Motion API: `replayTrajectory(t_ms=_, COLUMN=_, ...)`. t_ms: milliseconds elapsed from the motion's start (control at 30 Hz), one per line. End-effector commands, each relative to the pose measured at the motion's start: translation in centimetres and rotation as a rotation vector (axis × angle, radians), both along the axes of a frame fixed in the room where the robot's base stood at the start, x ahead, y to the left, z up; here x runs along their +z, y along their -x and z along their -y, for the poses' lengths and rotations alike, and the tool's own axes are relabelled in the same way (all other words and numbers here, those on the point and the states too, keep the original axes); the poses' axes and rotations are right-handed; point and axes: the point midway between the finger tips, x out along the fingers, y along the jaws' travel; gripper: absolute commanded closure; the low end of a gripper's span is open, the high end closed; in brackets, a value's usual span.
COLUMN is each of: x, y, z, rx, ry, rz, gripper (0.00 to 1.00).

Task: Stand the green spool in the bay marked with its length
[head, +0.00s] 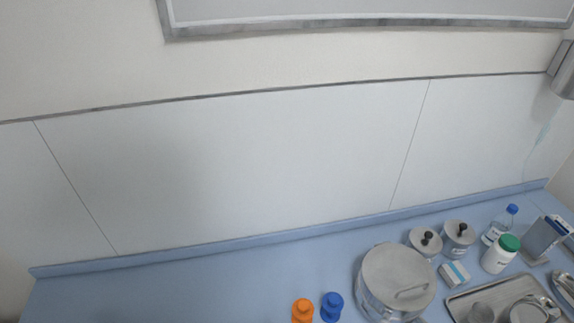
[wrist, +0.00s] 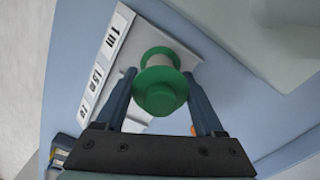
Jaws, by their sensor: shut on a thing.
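The green spool (wrist: 161,92) shows in the wrist view with green flanges and a pale middle. My gripper (wrist: 159,76) is shut on it, one dark finger on each side. Beyond it lies a white holder (wrist: 127,58) with a row of printed length labels (wrist: 97,75) along its left edge. The labels are small and tilted, and I cannot read them surely. The spool overlaps the holder's far end in this view; whether it touches the holder cannot be told. Neither gripper, green spool nor holder shows in the head view.
An orange spool-like piece (head: 302,312) and a blue one (head: 332,307) stand at the head view's bottom edge. Right of them are a large lidded jar (head: 397,280), smaller jars (head: 459,236), bottles (head: 500,254) and a metal tray (head: 468,295). The blue counter (head: 200,287) is clear at left.

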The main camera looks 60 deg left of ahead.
Motion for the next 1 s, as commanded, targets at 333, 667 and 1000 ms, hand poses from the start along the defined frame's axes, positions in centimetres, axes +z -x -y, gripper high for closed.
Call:
replayTrajectory(t_ms=333, x=-0.2, y=0.0, z=0.0, rx=0.000, ry=0.000, rz=0.000, gripper=0.00)
replayTrajectory(t_ms=667, x=1.6, y=-0.1, z=0.0, rx=0.000, ry=-0.001, rz=0.003, gripper=0.00)
replayTrajectory(t_ms=1000, x=8.3, y=-0.2, z=-0.1, rx=-0.001, ry=-0.003, rz=0.005, gripper=0.00)
